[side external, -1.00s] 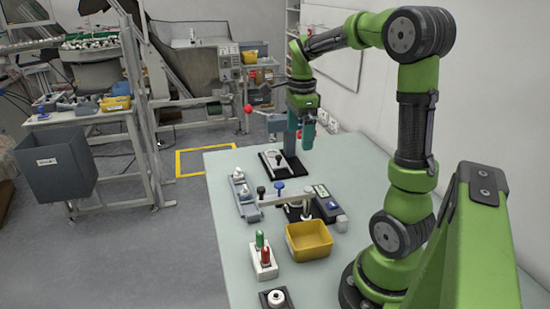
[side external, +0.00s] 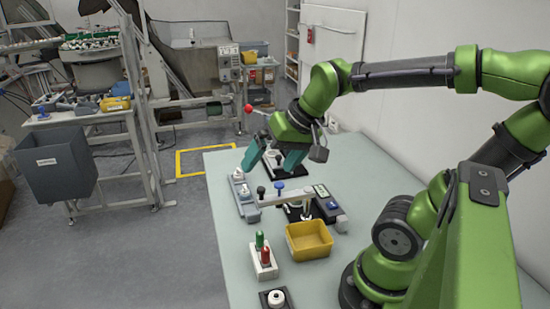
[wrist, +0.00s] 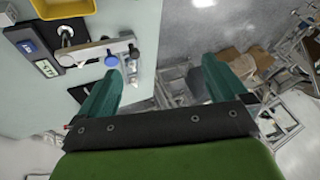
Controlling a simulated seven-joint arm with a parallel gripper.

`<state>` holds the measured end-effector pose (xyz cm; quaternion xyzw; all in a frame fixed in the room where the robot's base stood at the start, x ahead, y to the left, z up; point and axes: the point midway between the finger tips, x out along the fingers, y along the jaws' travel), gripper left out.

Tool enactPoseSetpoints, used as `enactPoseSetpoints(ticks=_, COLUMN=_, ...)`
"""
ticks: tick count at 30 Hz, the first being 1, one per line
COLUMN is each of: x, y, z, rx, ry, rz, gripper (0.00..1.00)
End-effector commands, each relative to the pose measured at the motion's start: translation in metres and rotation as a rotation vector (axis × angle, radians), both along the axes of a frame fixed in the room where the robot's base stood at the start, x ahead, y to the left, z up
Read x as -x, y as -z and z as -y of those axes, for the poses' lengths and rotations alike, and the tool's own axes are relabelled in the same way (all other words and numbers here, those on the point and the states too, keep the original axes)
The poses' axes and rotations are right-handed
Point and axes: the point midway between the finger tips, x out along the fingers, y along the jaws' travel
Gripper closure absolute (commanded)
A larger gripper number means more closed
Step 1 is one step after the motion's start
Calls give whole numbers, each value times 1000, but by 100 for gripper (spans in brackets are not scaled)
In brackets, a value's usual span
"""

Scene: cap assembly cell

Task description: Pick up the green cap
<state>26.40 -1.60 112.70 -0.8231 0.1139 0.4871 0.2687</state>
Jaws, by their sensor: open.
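The green cap (side external: 259,239) stands upright beside a red one (side external: 266,256) in a small white block (side external: 263,271) on the table in the side external view. I do not see the green cap in the wrist view. My gripper (side external: 272,170) is open, with its teal fingers spread wide and pointing down over the far part of the table, well behind the cap. The wrist view shows its two fingers (wrist: 162,66) apart with nothing between them.
A yellow bin (side external: 310,252) stands right of the white block; it also shows in the wrist view (wrist: 62,8). A clamp bar (side external: 285,197) with a blue knob lies between gripper and block. A grey tray (side external: 247,208) sits at the table's left edge. The front-left table is bare.

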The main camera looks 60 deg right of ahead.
Motion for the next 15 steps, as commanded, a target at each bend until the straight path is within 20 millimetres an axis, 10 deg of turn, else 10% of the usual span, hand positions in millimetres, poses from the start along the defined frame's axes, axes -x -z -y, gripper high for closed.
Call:
enactPoseSetpoints(ticks=6, x=27, y=-2, z=-44, rx=22, ry=-180, rz=114, gripper=3)
enactPoseSetpoints(ticks=15, x=28, y=-7, z=-49, rx=23, ry=-201, rz=131, gripper=35)
